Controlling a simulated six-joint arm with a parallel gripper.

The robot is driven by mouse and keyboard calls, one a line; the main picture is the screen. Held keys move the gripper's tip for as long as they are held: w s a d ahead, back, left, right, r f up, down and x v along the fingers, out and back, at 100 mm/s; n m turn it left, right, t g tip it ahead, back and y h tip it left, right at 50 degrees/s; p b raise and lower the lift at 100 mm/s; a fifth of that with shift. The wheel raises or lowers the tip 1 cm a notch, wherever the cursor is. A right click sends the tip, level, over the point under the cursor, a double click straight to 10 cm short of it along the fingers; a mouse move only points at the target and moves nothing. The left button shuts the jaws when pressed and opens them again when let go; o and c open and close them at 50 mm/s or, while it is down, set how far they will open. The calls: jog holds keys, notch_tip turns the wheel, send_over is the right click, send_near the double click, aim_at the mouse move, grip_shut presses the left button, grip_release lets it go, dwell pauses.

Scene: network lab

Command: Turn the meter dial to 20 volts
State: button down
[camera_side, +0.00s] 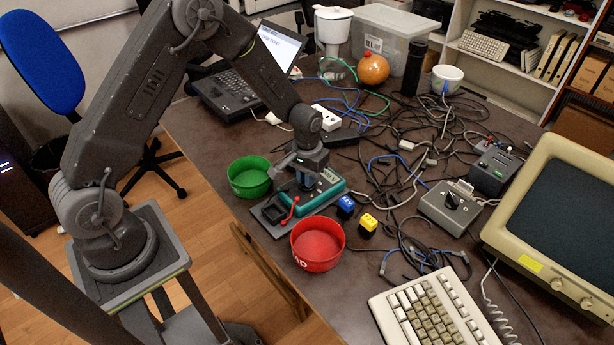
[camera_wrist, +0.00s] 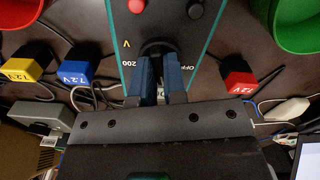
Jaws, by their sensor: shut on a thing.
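The meter (camera_side: 330,191), a teal-edged box with a dark face, lies on the table between the green and red bowls. In the wrist view its face (camera_wrist: 125,70) shows a red and a black socket and the marks "V", "200" and "OFF". The round black dial (camera_wrist: 157,47) sits between these marks. My gripper (camera_wrist: 159,72) is shut on the dial, with one blue-padded finger on each side of it. In the side view my gripper (camera_side: 305,184) points down over the meter and hides the dial. Where the dial points, and any 20 mark, cannot be seen.
A red bowl (camera_side: 317,245) and a green bowl (camera_side: 249,178) stand close by. Blue (camera_side: 346,206) and yellow (camera_side: 368,223) blocks lie right of the meter; a red-labelled block (camera_wrist: 239,82) shows in the wrist view. A red lever (camera_side: 291,212) is in front. Tangled cables cover the table behind.

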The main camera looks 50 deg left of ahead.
jog(key=m, duration=0.4)
jog(key=shift+m, duration=1.9)
jog(key=c, duration=1.2)
grip_release()
notch_tip(320, 180, up, 14)
jog(key=shift+f, duration=0.1)
